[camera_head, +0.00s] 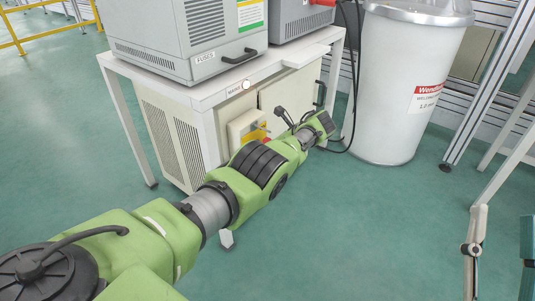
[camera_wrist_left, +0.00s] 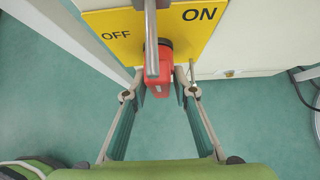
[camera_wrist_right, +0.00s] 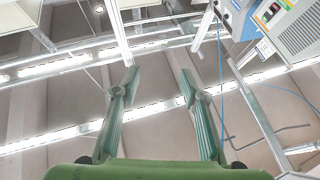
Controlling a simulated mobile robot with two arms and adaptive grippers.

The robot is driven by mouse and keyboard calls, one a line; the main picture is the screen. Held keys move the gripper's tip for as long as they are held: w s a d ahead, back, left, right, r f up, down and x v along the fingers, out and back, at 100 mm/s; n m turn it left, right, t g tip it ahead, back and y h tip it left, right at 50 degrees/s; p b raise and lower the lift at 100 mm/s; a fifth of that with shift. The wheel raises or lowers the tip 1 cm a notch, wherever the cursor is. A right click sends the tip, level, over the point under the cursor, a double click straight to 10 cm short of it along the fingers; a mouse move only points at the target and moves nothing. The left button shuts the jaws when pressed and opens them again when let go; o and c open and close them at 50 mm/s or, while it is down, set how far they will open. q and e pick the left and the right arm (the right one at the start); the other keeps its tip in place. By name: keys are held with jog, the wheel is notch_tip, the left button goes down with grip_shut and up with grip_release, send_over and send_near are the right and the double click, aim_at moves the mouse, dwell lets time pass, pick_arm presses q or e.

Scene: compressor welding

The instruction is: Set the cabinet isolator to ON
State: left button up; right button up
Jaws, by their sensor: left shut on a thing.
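The cabinet isolator has a yellow plate (camera_wrist_left: 118,27) marked OFF at left and ON at right in the left wrist view. Its red handle (camera_wrist_left: 158,82) points down toward the camera, between the two labels. My left gripper (camera_wrist_left: 159,88) has a finger on each side of the red handle and is shut on it. A grey metal bar crosses in front of the handle's upper part. In the head view the yellow plate (camera_head: 255,133) shows low on the cabinet front, partly behind my left arm. My right gripper (camera_head: 502,225) is open and empty at the lower right.
The white cabinet (camera_head: 150,100) carries grey machine units (camera_head: 190,40) on top. A black door handle (camera_head: 320,95) and a hanging cable are right of the isolator. A white drum (camera_head: 405,80) stands further right. The green floor in front is clear.

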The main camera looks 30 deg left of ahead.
jog(key=shift+s+r+t, duration=0.4)
jog(key=shift+s+r, duration=0.1)
jog(key=shift+r, duration=0.15)
pick_arm(q)
jog(key=o, duration=0.8)
jog(key=shift+o, duration=0.2)
jog(key=shift+d, duration=0.1)
jog(key=shift+d+r, duration=0.3)
jog(key=shift+r, duration=0.05)
jog(key=v, duration=1.1)
jog(key=shift+f, duration=0.1)
